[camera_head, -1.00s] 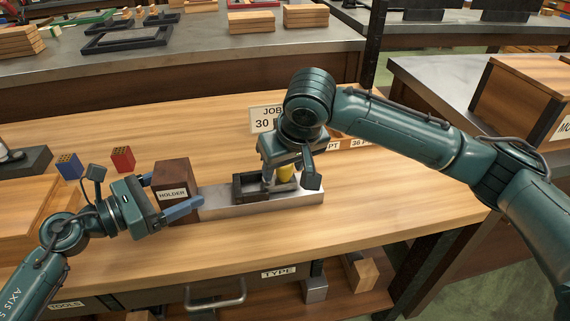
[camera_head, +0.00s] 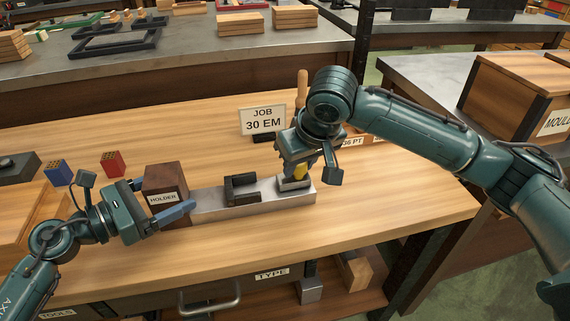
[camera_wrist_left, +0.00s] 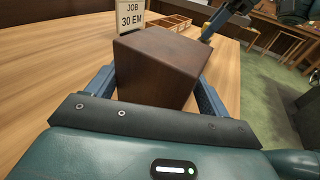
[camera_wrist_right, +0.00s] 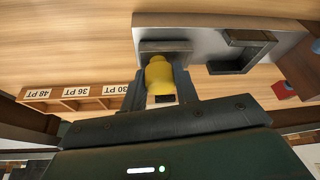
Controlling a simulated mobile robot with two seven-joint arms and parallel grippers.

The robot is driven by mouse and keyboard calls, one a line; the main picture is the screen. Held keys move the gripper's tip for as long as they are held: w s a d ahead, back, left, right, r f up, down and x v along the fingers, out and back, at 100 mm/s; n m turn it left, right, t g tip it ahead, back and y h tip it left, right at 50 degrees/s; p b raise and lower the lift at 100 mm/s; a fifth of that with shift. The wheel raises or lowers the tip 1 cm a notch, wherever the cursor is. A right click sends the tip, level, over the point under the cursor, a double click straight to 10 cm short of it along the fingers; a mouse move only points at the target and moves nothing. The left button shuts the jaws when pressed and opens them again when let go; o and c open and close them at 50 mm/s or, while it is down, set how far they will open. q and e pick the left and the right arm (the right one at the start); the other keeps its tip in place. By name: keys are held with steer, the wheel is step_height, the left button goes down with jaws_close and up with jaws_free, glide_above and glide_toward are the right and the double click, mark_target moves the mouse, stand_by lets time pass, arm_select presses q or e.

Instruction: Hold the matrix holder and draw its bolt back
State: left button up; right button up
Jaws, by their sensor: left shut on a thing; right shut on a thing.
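The matrix holder has a dark wood block (camera_head: 165,179) labelled HOLDER, a long grey metal bed (camera_head: 215,204) and a dark U-shaped bracket (camera_head: 240,190). My left gripper (camera_head: 166,196) is shut on the wood block, with a finger on each side; the block also fills the left wrist view (camera_wrist_left: 160,65). At the bed's right end is a grey sliding bolt block (camera_head: 294,184) with a yellow knob (camera_head: 299,172). My right gripper (camera_head: 302,174) is shut on this knob, shown between its fingers in the right wrist view (camera_wrist_right: 158,76). A clear gap separates bolt block and bracket.
A JOB 30 EM sign (camera_head: 262,122) stands behind the holder. A type tray with point-size labels (camera_wrist_right: 75,97) is beyond the right gripper. Blue (camera_head: 60,174) and red (camera_head: 113,163) blocks lie at left. The bench front is clear.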

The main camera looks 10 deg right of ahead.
steer(key=o, duration=0.9)
steer(key=shift+r, duration=0.1)
steer(key=v, duration=1.2)
